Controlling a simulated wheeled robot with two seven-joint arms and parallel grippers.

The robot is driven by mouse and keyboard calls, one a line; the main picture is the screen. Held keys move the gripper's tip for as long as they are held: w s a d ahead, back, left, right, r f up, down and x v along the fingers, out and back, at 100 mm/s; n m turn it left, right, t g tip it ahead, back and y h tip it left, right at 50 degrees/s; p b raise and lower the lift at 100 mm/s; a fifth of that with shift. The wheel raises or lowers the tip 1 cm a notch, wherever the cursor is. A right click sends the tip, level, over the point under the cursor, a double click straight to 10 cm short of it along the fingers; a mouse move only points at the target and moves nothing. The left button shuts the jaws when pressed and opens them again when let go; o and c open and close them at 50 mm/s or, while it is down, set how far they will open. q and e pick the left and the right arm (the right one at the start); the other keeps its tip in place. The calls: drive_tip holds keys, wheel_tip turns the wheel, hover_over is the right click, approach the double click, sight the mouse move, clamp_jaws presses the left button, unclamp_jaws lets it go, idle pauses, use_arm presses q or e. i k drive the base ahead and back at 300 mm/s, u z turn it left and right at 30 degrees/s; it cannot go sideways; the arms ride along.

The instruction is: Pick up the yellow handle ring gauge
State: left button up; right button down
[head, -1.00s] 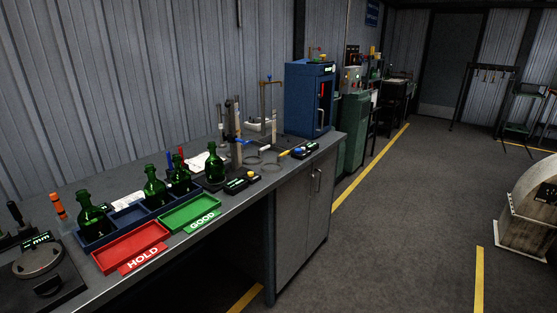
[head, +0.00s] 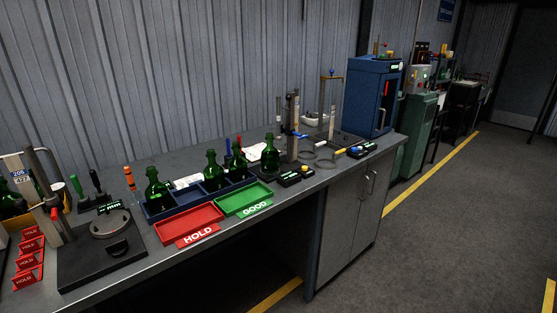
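The ring gauge with the yellow handle (head: 341,152) lies on the workbench in the head view, right of centre. Its thin ring appears to be the one at the handle's left end, near the bench's front edge. Another thin ring (head: 307,154) lies just to its left. Neither of my grippers shows in the head view.
The grey workbench (head: 180,255) carries a red HOLD tray (head: 190,222), a green GOOD tray (head: 243,198), several green bottles (head: 270,155), a blue cabinet (head: 370,95) and a gauge stand (head: 292,120). Open floor (head: 440,240) lies at right.

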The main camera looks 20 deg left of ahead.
sight(341, 151)
drive_tip(key=z, duration=0.55)
drive_tip(key=k, duration=0.65)
drive_tip(key=z, duration=1.05)
drive_tip(key=i, duration=1.7)
drive_tip(key=z, duration=0.2)
drive_tip(key=i, duration=1.8)
drive_tip(key=u, duration=1.25)
drive_tip(key=i, duration=0.95)
drive_tip(key=u, duration=1.1)
